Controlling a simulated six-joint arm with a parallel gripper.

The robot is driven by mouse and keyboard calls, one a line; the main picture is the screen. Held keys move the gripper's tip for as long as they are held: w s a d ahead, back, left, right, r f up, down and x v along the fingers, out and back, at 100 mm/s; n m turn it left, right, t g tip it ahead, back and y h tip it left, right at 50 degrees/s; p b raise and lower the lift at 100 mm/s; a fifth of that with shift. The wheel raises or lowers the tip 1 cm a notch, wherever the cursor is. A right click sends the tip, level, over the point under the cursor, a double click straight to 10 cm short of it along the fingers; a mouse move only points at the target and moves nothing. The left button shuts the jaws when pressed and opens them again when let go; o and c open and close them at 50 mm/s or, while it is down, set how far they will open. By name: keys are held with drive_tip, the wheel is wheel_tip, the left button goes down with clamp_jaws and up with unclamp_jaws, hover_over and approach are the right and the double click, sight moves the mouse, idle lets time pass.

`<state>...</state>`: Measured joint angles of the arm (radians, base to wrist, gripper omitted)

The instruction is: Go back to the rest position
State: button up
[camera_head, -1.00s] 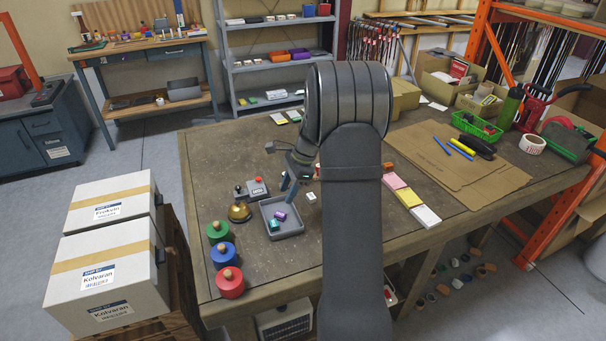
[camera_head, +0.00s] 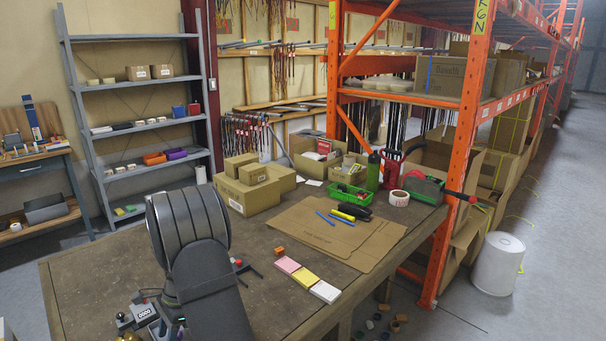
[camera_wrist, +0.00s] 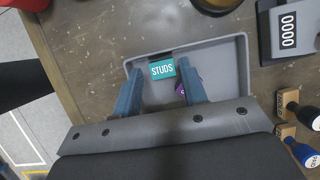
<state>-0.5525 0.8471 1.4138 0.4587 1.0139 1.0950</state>
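My gripper (camera_wrist: 160,72) shows in the wrist view with its two blue fingers spread apart. Nothing is held between them. Below it, a grey tray (camera_wrist: 226,80) holds a teal box marked STUDS (camera_wrist: 162,69) and a purple item (camera_wrist: 181,89), which is partly hidden by the right finger. The fingers overlap the tray in the picture; I cannot tell how high above it they are. In the head view my arm reaches down at the lower left, and the gripper itself is mostly hidden or cut off by the bottom edge.
A grey counter device (camera_wrist: 288,32) stands right of the tray, with stamps (camera_wrist: 290,100) nearby. On the workbench (camera_head: 90,280) lie pink, yellow and white pads (camera_head: 306,278), flat cardboard (camera_head: 325,235), a green basket (camera_head: 350,193) and cardboard boxes (camera_head: 245,195). An orange rack (camera_head: 455,155) stands at right.

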drive_tip(key=shift+r, duration=0.4)
drive_tip(key=shift+f, duration=0.1)
